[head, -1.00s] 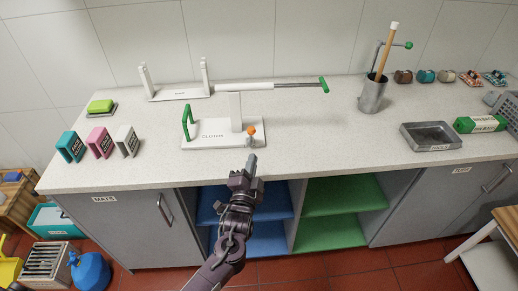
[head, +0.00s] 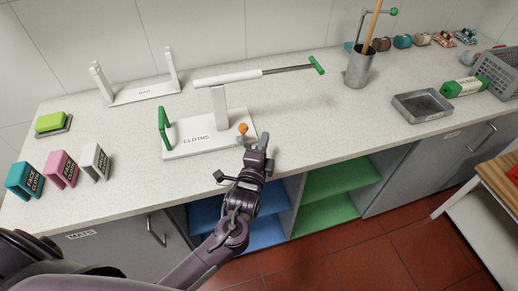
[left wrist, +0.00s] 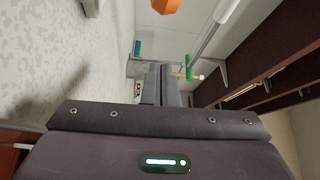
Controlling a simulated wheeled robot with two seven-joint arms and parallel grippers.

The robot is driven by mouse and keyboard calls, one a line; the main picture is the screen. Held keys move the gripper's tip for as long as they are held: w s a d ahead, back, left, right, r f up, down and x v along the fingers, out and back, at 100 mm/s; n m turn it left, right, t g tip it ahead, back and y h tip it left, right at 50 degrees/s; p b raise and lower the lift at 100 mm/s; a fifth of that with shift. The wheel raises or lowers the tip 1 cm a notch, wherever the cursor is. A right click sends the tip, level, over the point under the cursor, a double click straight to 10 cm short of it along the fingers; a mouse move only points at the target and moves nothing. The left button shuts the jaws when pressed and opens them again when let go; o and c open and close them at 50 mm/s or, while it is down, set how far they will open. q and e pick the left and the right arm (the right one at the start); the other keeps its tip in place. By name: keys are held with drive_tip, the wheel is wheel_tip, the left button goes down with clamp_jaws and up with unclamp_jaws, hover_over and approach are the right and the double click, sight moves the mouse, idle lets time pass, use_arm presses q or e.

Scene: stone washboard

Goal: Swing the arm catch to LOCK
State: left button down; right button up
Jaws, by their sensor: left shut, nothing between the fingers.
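A white stand (head: 186,146) marked CLOTHS stands on the counter, with a post, a white bar (head: 228,79) across its top and a green bar end (head: 317,65). A small catch with an orange knob (head: 243,128) sits at the right end of the base. The orange piece (left wrist: 172,5) is cut off at the top of the left wrist view. My left gripper (head: 264,141) is shut and empty, just right of the knob, near the counter's front edge. I cannot tell whether it touches the catch. No LOCK mark is legible. My right gripper is out of view.
A green upright handle (head: 164,128) stands at the base's left end. Face cloth boxes (head: 62,168) are at the left, with another white stand (head: 145,93) behind. A metal cup (head: 359,69) and grey tray (head: 424,105) stand to the right. The counter between them is clear.

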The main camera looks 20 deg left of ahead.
sight(247, 130)
use_arm(q)
drive_tip(key=w, duration=0.4)
drive_tip(key=shift+a+r+p, duration=0.2)
drive_tip(key=shift+a+p, duration=0.05)
drive_tip(key=shift+p, duration=0.1)
drive_tip(key=s+a+p, duration=0.1)
drive_tip(key=s+a, duration=0.1)
drive_tip(key=a, duration=0.1)
drive_tip(key=shift+a+f+p, duration=0.1)
drive_tip(key=shift+f+p, duration=0.1)
drive_tip(key=shift+p, duration=0.15)
drive_tip(key=shift+s+a, duration=0.1)
drive_tip(key=shift+a, duration=0.15)
drive_tip(key=shift+f, duration=0.15)
drive_tip(key=shift+a, duration=0.1)
drive_tip(key=shift+s+a+n+t+b, duration=0.25)
drive_tip(key=shift+a+n+t+b, duration=0.2)
drive_tip(key=shift+a+n, duration=0.15)
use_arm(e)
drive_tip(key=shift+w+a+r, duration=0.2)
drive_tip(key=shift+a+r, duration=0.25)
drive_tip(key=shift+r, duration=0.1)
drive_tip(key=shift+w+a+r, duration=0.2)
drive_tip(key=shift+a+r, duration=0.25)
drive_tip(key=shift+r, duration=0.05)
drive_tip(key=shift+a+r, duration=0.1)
